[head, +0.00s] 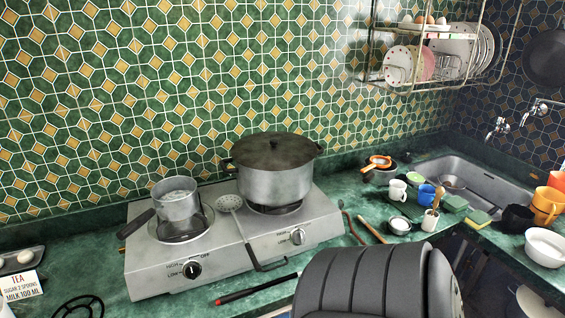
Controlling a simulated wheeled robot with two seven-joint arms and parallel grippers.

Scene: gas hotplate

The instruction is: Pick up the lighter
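A thin red and black stick (256,289), which looks like the lighter, lies on the green counter just in front of the gas hotplate (145,277). It lies slanted, with its right end higher in the picture. A large dark ribbed shape close to the camera stands to its right and hides part of the counter there. Neither of my grippers shows in the head view.
A black ring-shaped grate (78,308) lies front left. Cups, sponges and a sink (476,170) fill the right.

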